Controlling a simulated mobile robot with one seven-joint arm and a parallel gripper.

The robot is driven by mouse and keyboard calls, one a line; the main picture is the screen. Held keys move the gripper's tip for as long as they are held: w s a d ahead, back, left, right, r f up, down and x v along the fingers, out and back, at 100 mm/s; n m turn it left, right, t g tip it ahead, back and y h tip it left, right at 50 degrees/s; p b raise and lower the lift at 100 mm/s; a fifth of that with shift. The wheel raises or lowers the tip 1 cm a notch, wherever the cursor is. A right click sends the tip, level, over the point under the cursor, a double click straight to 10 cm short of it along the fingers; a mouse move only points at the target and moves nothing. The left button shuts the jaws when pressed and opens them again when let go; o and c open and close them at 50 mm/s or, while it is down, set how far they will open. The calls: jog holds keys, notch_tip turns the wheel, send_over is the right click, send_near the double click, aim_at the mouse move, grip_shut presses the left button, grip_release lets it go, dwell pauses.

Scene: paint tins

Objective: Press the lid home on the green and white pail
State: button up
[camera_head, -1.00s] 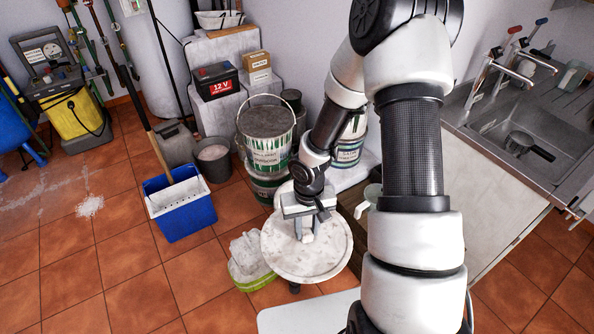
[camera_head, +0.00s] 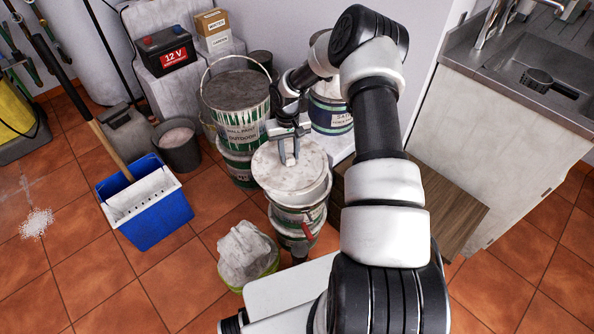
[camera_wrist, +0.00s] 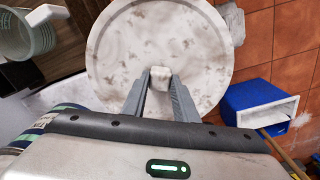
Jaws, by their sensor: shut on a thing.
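My gripper (camera_head: 288,158) is shut on the small pale knob (camera_wrist: 160,77) at the middle of a round, stained white lid (camera_head: 272,174). The lid fills the upper middle of the wrist view (camera_wrist: 200,40). In the head view the lid lies over the mouth of a green and white pail (camera_head: 312,214), which stands on another tin. The lid looks close to the pail's rim, but I cannot tell whether it is seated or level all round. In the wrist view the lid hides the pail below.
A large wall paint pail (camera_head: 238,122) with a wire handle stands close behind left. Another labelled tin (camera_head: 332,112) is behind right. A blue mop bucket (camera_head: 155,215) and a green basin with rags (camera_head: 247,255) are on the tiled floor. A wooden surface (camera_head: 445,205) is at right.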

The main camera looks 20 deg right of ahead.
jog(key=shift+m, duration=0.3)
jog(key=w+d+f+b, duration=0.1)
jog(key=d+f, duration=0.1)
jog(key=f, duration=0.1)
jog(key=w+d+f+b, duration=0.1)
jog(key=f, duration=0.1)
jog(key=shift+w+d+f+b, duration=0.25)
jog(key=shift+w+d+b, duration=0.1)
jog(key=shift+w+d, duration=0.1)
jog(key=shift+d, duration=0.05)
jog(key=shift+f, duration=0.1)
notch_tip(320, 180, down, 6)
jog(key=b, duration=0.4)
jog(key=shift+r+b, duration=0.2)
jog(key=shift+b, duration=0.2)
jog(key=shift+f, duration=1.15)
dwell(0.6)
jog(key=o, duration=1)
jog(key=shift+c, duration=0.2)
